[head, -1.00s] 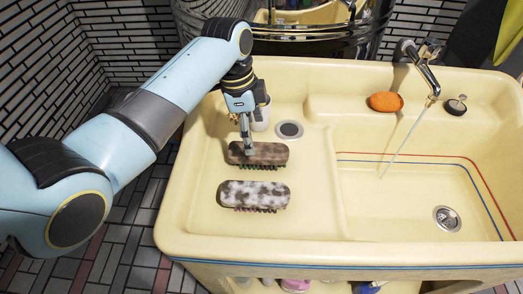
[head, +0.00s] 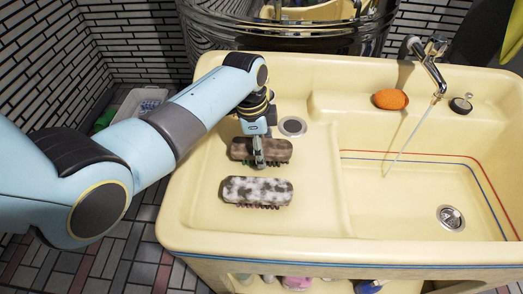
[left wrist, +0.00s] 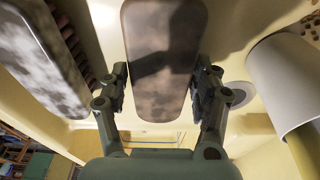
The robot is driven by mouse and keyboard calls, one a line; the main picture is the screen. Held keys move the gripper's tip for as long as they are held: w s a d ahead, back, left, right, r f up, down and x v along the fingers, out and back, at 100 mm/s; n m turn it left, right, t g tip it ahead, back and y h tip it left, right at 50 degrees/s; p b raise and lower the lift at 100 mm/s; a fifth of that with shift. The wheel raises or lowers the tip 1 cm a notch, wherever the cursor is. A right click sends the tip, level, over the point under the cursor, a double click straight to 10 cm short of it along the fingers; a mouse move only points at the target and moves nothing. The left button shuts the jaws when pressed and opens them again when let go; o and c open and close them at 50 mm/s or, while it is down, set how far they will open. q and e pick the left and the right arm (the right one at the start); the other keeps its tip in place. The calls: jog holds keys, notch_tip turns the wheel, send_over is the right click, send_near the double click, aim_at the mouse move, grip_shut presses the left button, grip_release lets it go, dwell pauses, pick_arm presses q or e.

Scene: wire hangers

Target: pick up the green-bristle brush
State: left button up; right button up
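The green-bristle brush (head: 243,148) lies back-up on the basin's left ledge, its brown, mottled back showing and a little green under its near edge. My left gripper (head: 259,160) is over it, pointing down. In the left wrist view the brush's back (left wrist: 160,65) lies between the two open fingers (left wrist: 160,95), one along each long side. I cannot tell whether the pads touch it. The bristles are mostly hidden. My right gripper is not in view.
A white cup (left wrist: 292,85) stands close to the right finger in the left wrist view. The cream basin (head: 320,230) has a running tap (head: 428,65), an orange sponge (head: 390,99) and a dark plug (head: 461,104).

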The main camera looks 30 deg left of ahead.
pick_arm(q)
jog(key=c, duration=0.9)
